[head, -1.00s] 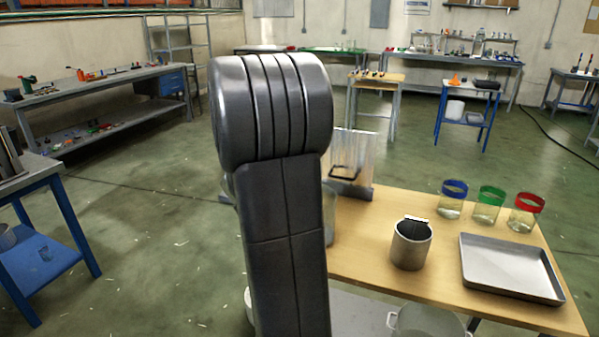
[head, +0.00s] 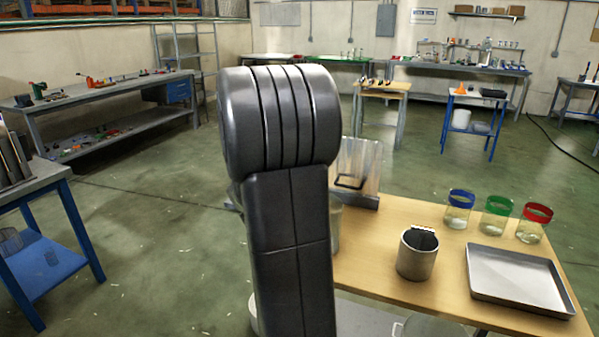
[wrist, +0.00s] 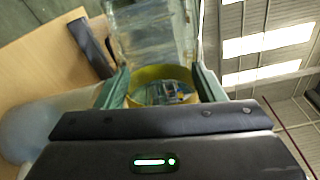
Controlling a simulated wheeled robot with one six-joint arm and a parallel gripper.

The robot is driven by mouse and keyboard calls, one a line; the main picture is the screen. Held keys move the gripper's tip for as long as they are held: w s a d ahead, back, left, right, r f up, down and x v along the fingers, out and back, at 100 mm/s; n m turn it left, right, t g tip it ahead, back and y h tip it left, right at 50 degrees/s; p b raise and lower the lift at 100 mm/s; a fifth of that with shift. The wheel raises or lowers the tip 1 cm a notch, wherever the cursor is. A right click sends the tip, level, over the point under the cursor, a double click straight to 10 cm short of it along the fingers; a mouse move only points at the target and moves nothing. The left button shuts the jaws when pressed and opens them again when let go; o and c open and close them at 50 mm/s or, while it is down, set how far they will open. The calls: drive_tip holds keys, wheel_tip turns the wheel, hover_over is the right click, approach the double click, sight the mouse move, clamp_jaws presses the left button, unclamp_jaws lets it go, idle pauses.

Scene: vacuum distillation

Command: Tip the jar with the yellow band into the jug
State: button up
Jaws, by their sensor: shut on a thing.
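In the wrist view the jar with the yellow band (wrist: 162,73) is held between the two fingers of my gripper (wrist: 161,88), which is shut on it. The wrist picture is rolled, with the table at left and the ceiling at right, so the jar appears tipped well over. A translucent vessel, apparently the jug (wrist: 38,125), is at lower left, on the lower side of the jar. In the head view my arm hides the gripper and jar; only the jug's right edge (head: 335,228) shows beside it. I cannot tell whether liquid is flowing.
A clear panel (head: 366,160) on a dark foot stands behind the jug. A metal cup (head: 416,262), a steel tray (head: 520,280) and jars with blue (head: 458,211), green (head: 494,216) and red (head: 533,224) bands occupy the table's right side (head: 400,213).

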drive_tip(key=shift+r, duration=0.1)
